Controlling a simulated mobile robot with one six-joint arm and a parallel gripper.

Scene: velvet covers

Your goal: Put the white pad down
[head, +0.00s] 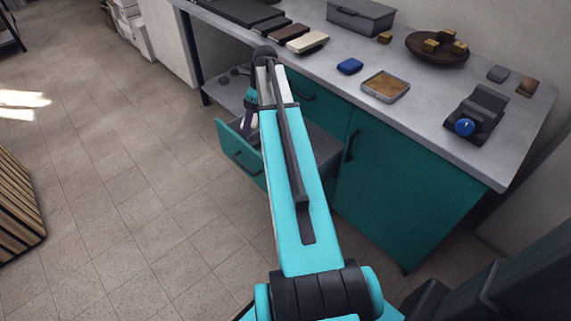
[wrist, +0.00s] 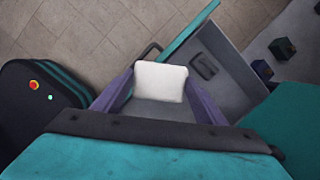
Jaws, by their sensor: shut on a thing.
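The white pad (wrist: 160,82) is between the two purple fingers of my gripper (wrist: 160,76) in the wrist view. The fingers are shut on its sides, and it is held in the air. In the head view, a small white part of the pad (head: 248,122) shows beside my arm, above the open drawer area. My gripper is mostly hidden behind the arm there. The open drawer (head: 240,155) has a teal front with a dark handle. In the wrist view the grey drawer (wrist: 232,62) lies to the right of the pad.
The worktop (head: 430,125) holds a blue pad (head: 350,66), a shallow tray (head: 386,86), a dark round dish (head: 437,58), a grey box (head: 360,17) and a dark device with a blue knob (head: 465,127). A slatted wooden thing (head: 18,212) stands at left. Tiled floor is clear between.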

